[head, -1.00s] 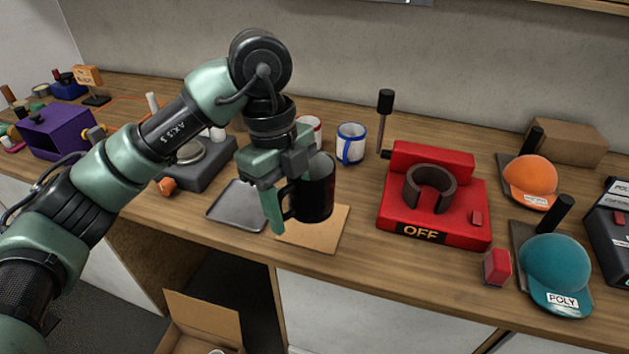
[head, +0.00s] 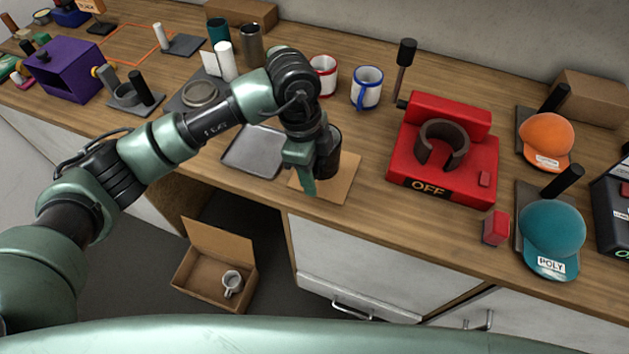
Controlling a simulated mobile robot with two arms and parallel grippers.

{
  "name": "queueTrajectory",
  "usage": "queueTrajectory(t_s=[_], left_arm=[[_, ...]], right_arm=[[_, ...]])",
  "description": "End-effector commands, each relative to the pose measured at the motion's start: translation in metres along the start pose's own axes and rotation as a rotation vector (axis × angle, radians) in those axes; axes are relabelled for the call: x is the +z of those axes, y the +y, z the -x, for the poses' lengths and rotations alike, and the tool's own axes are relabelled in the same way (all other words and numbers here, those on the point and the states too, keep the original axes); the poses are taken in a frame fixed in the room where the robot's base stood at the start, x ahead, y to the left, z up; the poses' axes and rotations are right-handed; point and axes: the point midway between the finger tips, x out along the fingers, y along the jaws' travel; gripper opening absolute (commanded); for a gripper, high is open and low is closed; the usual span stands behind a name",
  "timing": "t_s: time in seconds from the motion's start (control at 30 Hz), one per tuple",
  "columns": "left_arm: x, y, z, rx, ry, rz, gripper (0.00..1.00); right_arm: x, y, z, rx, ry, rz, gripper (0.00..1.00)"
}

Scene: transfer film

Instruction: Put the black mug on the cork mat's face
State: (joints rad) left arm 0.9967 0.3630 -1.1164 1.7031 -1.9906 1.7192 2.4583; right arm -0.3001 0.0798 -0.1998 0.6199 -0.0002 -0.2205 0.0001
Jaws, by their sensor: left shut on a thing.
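The black mug (head: 329,153) is held by my left gripper (head: 307,176), which is shut on it. The mug looks upright and is partly hidden behind the gripper and wrist. The cork mat (head: 341,186) is a tan square near the table's front edge. The mug is directly over or on the mat's left and back part; I cannot tell whether its base touches. My right gripper is not in view.
A grey metal tray (head: 253,152) lies just left of the mat. A red press marked OFF (head: 443,152) stands to the right. Red-trimmed (head: 323,76) and blue-trimmed (head: 367,87) white mugs stand behind. An open cardboard box (head: 205,278) holding a mug is on the floor.

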Motion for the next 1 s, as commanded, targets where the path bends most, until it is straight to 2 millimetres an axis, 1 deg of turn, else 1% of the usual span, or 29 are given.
queueTrajectory(t_s=[0.03,0.17,0.4,0.47,0.87,0.9,0.93,0.97,1.0], left_arm=[[0.001,0.0,-0.004,0.001,0.0,0.0,0.0],[0.002,-0.001,-0.013,-0.001,0.001,-0.001,0.0],[0.007,0.0,-0.046,0.001,0.0,0.001,0.0],[0.008,0.0,-0.051,0.0,0.001,0.0,0.0],[0.009,-0.001,-0.059,-0.001,0.001,-0.001,0.0],[0.009,0.0,-0.058,0.0,0.0,-0.001,0.53],[0.009,0.0,-0.058,0.0,0.0,-0.001,0.62],[0.009,0.0,-0.058,0.0,0.0,-0.001,0.67],[0.009,0.0,-0.058,0.0,0.0,-0.001,0.67]], right_arm=[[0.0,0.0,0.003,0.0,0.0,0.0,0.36],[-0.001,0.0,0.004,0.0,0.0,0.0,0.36],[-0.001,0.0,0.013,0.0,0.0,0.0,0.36],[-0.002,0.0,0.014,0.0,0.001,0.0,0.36],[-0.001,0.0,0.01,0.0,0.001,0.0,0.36],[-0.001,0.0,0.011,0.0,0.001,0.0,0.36],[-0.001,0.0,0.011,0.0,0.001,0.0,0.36],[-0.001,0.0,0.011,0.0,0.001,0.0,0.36],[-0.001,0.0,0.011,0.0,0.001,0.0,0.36]])
